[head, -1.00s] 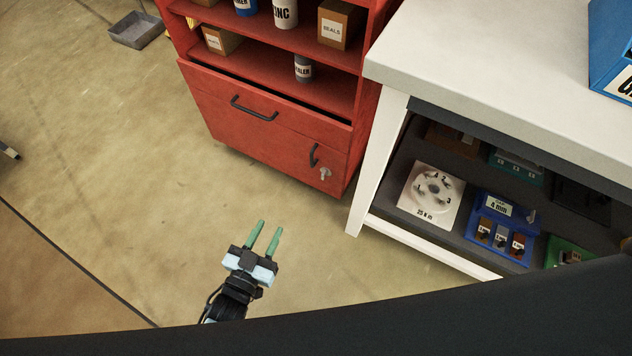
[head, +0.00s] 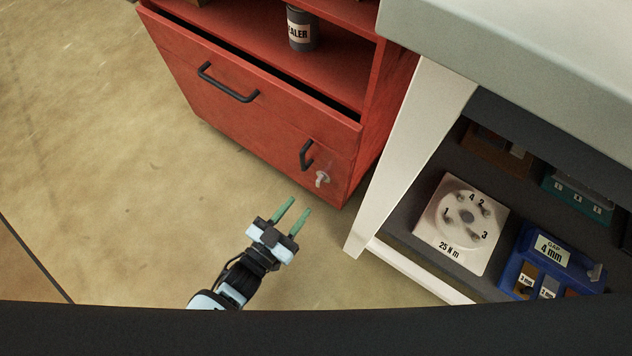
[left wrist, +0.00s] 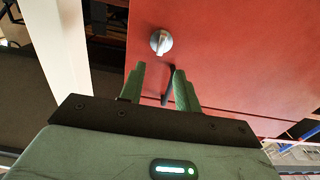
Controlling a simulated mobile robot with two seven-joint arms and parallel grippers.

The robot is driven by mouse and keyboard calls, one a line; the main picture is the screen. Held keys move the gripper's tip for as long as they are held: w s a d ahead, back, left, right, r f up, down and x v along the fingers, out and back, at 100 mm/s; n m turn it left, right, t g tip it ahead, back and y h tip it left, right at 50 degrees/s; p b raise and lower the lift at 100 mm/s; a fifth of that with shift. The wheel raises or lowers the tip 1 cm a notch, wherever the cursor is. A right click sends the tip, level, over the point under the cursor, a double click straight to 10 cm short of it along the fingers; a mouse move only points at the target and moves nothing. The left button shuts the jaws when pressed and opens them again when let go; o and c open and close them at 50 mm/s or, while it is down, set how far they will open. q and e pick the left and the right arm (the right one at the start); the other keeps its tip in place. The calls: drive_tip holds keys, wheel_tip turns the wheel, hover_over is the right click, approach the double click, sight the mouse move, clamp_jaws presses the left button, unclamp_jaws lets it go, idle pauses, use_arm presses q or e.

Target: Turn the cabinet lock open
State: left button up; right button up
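The red cabinet (head: 220,110) stands at the upper middle of the head view. Its lock (head: 322,179) is a small silvery knob at the lower right of the front, beside a black vertical handle (head: 306,155). In the left wrist view the lock (left wrist: 161,41) shows just beyond the fingertips, and the handle (left wrist: 168,84) shows between the fingers. My left gripper (head: 297,206) is open and empty, below the lock and apart from it, fingers pointing toward the cabinet. My right gripper is not in view.
A white workbench (head: 415,150) stands right of the cabinet, its leg close to the lock side. Its shelf holds a white dial plate (head: 461,225) and a blue tray (head: 545,262). The upper drawer (head: 240,80) has a black handle. Floor left of the cabinet is clear.

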sight(317, 183)
use_arm(q)
drive_tip(key=b+x, duration=0.2)
drive_tip(key=x, duration=0.4)
drive_tip(key=shift+b+x, duration=0.4)
drive_tip(key=shift+x, duration=0.55)
drive_tip(key=c, duration=0.7)
clamp_jaws()
